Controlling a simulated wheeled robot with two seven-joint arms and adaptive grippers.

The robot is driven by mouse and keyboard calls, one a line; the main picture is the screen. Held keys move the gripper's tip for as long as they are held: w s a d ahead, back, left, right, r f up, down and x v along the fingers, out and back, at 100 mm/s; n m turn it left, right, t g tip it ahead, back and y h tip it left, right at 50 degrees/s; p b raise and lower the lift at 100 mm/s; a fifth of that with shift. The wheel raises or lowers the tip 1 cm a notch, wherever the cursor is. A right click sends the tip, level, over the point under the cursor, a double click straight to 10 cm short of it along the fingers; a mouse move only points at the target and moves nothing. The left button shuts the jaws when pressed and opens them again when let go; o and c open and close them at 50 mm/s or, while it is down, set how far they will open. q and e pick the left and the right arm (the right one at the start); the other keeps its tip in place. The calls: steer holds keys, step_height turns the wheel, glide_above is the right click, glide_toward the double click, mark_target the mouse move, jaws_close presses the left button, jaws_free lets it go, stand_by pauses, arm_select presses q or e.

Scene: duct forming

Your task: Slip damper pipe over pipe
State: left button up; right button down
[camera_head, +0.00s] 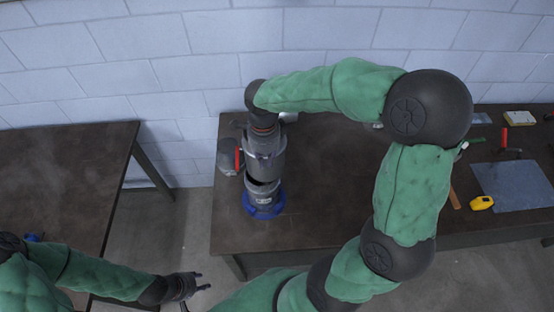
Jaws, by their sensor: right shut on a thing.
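A grey metal damper pipe (269,164) stands roughly upright near the left end of the right table. Below it, a short grey pipe (262,188) rises from a blue round base (263,209). A dark opening shows between the two, and I cannot tell whether they overlap. My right gripper (264,130) reaches down from above and is shut on the top of the damper pipe; its fingers are mostly hidden. My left gripper (198,284) is open and empty, low in the picture, over the floor between the tables.
A red handle (240,160) and a rounded grey part (228,157) are just left of the damper pipe. A yellow tape measure (481,203), a grey sheet (514,186) and a red-handled tool (504,138) lie at the right. The left table (65,170) looks mostly bare.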

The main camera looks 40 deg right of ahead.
mark_target(261, 170)
steer(key=shift+w+a+f+b, duration=0.15)
steer(key=shift+w+f+b, duration=0.1)
steer(key=shift+f+b, duration=0.75)
steer(key=shift+w+a+f+b, duration=0.2)
steer(key=shift+f+b, duration=0.55)
steer(key=shift+f, duration=0.55)
steer(key=shift+w+a+f+b, duration=0.15)
steer(key=shift+w+f+b, duration=0.1)
steer(key=shift+f+b, duration=0.75)
steer(key=shift+f, duration=0.15)
steer(key=c, duration=1.2)
jaws_free()
steer(key=shift+o, duration=0.2)
steer(key=shift+s, duration=0.1)
steer(key=r, duration=1.2)
steer(key=shift+w, duration=0.2)
